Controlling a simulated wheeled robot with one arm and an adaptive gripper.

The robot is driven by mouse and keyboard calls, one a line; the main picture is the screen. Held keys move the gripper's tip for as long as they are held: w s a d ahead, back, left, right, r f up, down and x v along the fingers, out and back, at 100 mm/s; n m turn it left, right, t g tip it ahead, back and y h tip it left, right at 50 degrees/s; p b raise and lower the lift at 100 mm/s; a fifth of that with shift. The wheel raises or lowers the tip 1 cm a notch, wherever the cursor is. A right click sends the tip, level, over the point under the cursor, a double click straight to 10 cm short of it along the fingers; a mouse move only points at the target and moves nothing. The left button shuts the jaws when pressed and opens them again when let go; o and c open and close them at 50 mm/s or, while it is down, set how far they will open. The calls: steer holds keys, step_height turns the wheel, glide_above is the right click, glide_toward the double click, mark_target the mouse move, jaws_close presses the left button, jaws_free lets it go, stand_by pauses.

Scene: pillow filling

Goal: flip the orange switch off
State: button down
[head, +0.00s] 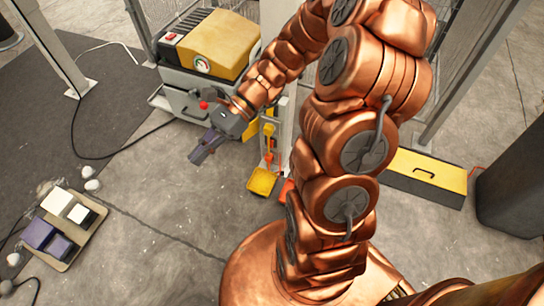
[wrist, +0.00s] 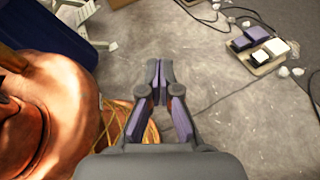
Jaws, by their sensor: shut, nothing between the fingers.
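No part stands out clearly as the orange switch. A red ball-shaped knob (head: 204,105) shows at the machine's lower front, beside my arm. My gripper (head: 197,155) is in front of and below the machine, apart from it, over the open floor. In the wrist view my gripper (wrist: 160,72) has its fingers together, with nothing between them. The machine does not show in the wrist view.
A yellow pedal-like part (head: 262,182) is at the foot of a pale post, right of my gripper. A board (head: 68,250) with purple and white blocks lies at left. A yellow-topped box (head: 425,172) stands at right. Black cables cross the floor.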

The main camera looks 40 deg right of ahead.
mark_target(270, 143)
steer(key=w+d+f+m+t+y+b, duration=0.1)
steer(key=w+d+f+m+t+b, duration=0.45)
steer(key=d+f+m, duration=0.35)
steer(key=w+d+f+m+t+y+b, duration=0.1)
steer(key=w+d+f+m+t+b, duration=0.6)
steer(key=f, duration=0.5)
steer(key=s+d+f+m+t+h+b, duration=0.1)
steer(key=d+f+m+t+h+b, duration=0.1)
steer(key=d+f+m, duration=0.3)
steer(key=s+d+f+m+t+h+b, duration=0.2)
steer(key=d+f+m+h, duration=0.2)
steer(key=f, duration=0.9)
steer(key=s+d+f+m+t+h+b, duration=0.2)
steer(key=d+f+m+h+b, duration=0.1)
steer(key=d+f+m, duration=0.5)
steer(key=shift+s+f+m+h, duration=0.15)
steer(key=shift+f+m+h, duration=0.35)
steer(key=shift+m, duration=0.3)
steer(key=shift+a, duration=0.1)
steer(key=w+b, duration=0.6)
steer(key=w, duration=0.5)
steer(key=shift+w+d+f, duration=0.25)
steer(key=shift+w+f, duration=0.05)
steer(key=shift+f, duration=0.05)
